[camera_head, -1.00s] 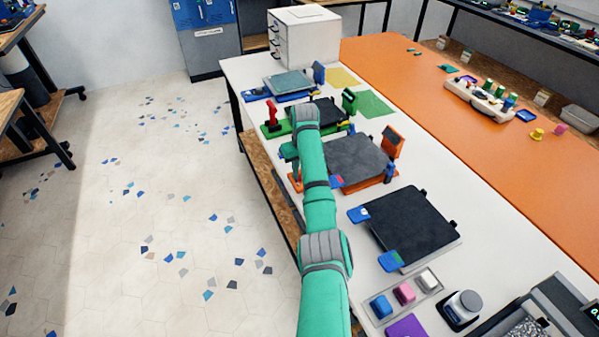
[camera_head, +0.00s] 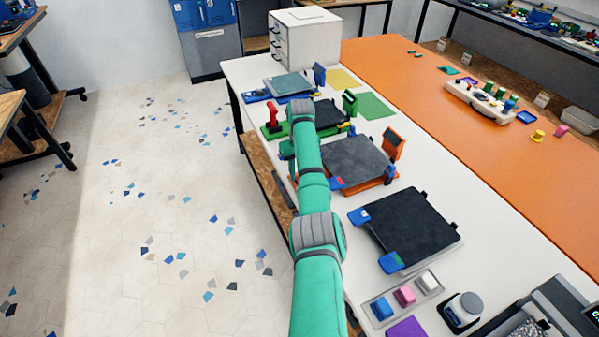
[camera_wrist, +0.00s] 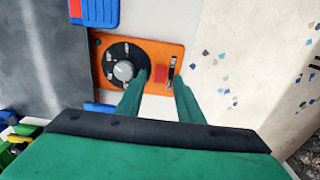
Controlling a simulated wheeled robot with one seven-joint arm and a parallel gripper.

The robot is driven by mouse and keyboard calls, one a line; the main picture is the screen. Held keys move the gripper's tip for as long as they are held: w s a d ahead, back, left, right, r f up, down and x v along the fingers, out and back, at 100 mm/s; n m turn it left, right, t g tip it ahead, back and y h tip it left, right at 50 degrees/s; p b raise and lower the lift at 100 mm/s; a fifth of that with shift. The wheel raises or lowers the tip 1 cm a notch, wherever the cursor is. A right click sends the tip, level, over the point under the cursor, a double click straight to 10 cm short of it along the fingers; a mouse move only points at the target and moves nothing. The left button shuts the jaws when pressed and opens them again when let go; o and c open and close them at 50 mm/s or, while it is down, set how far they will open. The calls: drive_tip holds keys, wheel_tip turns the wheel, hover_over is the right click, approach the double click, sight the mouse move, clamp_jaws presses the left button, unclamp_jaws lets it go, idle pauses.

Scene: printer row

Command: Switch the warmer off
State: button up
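In the wrist view an orange control panel (camera_wrist: 178,50) carries a black dial with a grey knob (camera_wrist: 124,70), a small red square (camera_wrist: 160,74) and a narrow metal lever switch (camera_wrist: 172,66). My gripper (camera_wrist: 160,78) is open and empty. Its left fingertip overlaps the dial's right edge in the picture, and its right fingertip is just below and right of the lever; I cannot tell if either touches. In the head view an orange-based machine with a dark plate (camera_head: 355,160) stands beside my arm; its panel and my gripper are hidden there.
A green-based machine (camera_head: 330,112) and a blue-based one (camera_head: 288,84) stand farther back on the white table. A black plate (camera_head: 410,230) lies nearer, with a tray of coloured blocks (camera_head: 378,309). Open floor lies to the left.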

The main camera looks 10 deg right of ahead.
wheel_tip(320, 180, up, 11)
drive_tip(key=shift+s, duration=0.15)
idle(0.4)
drive_tip(key=shift+f, duration=0.1)
